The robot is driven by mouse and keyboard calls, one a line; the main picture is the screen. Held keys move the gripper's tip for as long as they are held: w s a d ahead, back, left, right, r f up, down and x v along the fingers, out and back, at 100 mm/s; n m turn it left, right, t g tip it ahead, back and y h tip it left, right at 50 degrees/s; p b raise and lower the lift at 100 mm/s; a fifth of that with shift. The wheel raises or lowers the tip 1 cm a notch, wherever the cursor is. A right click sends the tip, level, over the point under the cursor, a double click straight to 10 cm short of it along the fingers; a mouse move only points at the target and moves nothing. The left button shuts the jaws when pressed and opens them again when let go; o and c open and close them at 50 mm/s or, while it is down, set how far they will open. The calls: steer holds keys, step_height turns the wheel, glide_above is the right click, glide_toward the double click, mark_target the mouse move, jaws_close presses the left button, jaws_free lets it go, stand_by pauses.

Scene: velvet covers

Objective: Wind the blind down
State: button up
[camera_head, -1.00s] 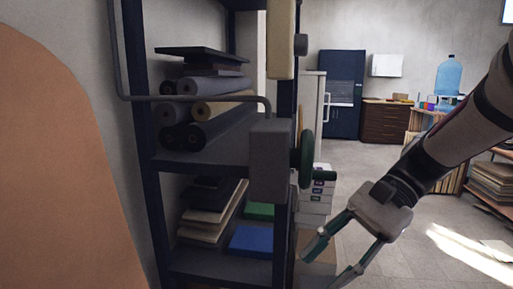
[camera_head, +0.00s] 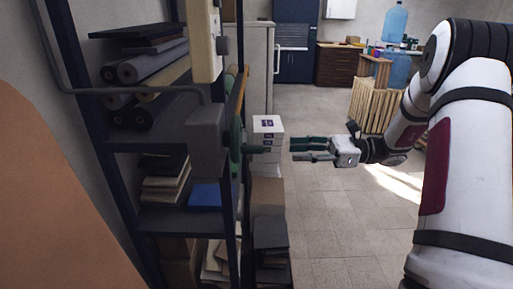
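A green hand wheel (camera_head: 236,150) stands edge-on on the right side of a grey box (camera_head: 208,142) at the shelf's front post. A short dark green handle (camera_head: 259,150) sticks out of the wheel to the right. My gripper (camera_head: 293,150) is level with the handle, to its right, with its fingers pointing left. Its fingers look parted with nothing between them, and a small gap seems to separate them from the handle. I cannot make out a blind in this view.
A dark shelf rack (camera_head: 165,218) with rolls and boards fills the left. White boxes (camera_head: 268,124) stand behind the handle, with brown and dark boxes below. A bent grey pipe (camera_head: 60,85) runs to the grey box. The floor (camera_head: 335,215) at centre right is clear.

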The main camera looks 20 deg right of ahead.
mark_target(256, 150)
steer(key=p+x, duration=0.1)
steer(key=x, duration=1.1)
steer(key=shift+s, duration=0.1)
steer(key=shift+c, duration=0.4)
jaws_close()
